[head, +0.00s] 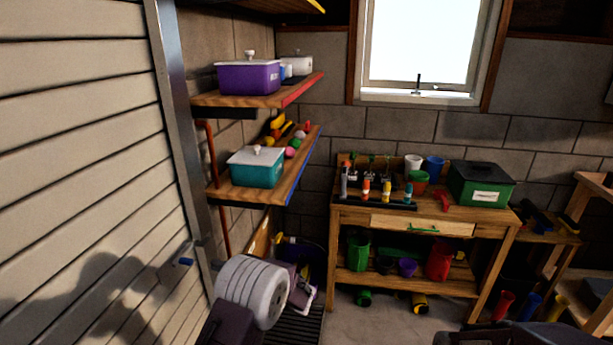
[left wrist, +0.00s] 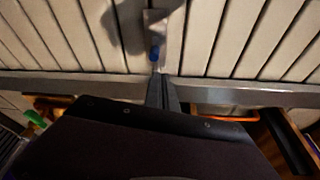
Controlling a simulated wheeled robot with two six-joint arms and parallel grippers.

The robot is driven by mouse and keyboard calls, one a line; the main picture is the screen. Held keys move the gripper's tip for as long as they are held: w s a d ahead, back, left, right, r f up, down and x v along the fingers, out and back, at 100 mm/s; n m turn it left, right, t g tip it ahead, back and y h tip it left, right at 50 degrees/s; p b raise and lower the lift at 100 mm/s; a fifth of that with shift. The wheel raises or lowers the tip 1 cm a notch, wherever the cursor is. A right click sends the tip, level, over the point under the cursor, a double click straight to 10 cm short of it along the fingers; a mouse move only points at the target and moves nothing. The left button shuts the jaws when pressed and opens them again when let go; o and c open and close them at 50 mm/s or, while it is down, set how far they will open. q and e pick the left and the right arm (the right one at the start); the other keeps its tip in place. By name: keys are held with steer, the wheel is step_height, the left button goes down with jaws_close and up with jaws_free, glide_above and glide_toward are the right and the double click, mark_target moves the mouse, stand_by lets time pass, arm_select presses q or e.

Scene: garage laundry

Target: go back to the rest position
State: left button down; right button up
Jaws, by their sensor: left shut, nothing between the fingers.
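My left gripper (left wrist: 161,84) is shut and empty. In the left wrist view its dark fingers point at the slatted door, close below a blue-tipped handle on a plate (left wrist: 155,30). I cannot tell whether they touch anything. In the head view my left arm comes in at the lower left, with its pale rounded wrist part in front of the shelf corner. The fingers are hard to make out there. The blue-tipped handle (head: 183,262) shows left of this wrist.
The slatted door (head: 80,150) and its metal frame (head: 177,110) stand close left. Wooden shelves (head: 300,92) with a purple box (head: 247,77) and a teal box (head: 257,168) project above my left arm. A workbench (head: 470,231) stands ahead. Some floor (head: 375,325) before it is clear.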

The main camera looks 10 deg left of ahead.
arm_select(q)
step_height(320, 180, up, 6)
steer(key=s+a+r+n+g, duration=0.1)
steer(key=s+a+n, duration=0.1)
steer(key=a, duration=0.1)
steer(key=s+a+n+g+h+p, duration=0.3)
steer(key=s+n+g+h, duration=0.15)
steer(key=s, duration=0.85)
steer(key=s+d+f+g+h, duration=0.2)
steer(key=s+d+f+h, duration=0.5)
steer(key=s, duration=0.4)
steer(key=w+d+f+t+h, duration=0.1)
steer(key=d+f+h, duration=0.3)
steer(key=d, duration=0.7)
steer(key=shift+d+f+t, duration=0.25)
steer(key=shift+d+t, duration=0.05)
steer(key=shift+t, duration=0.55)
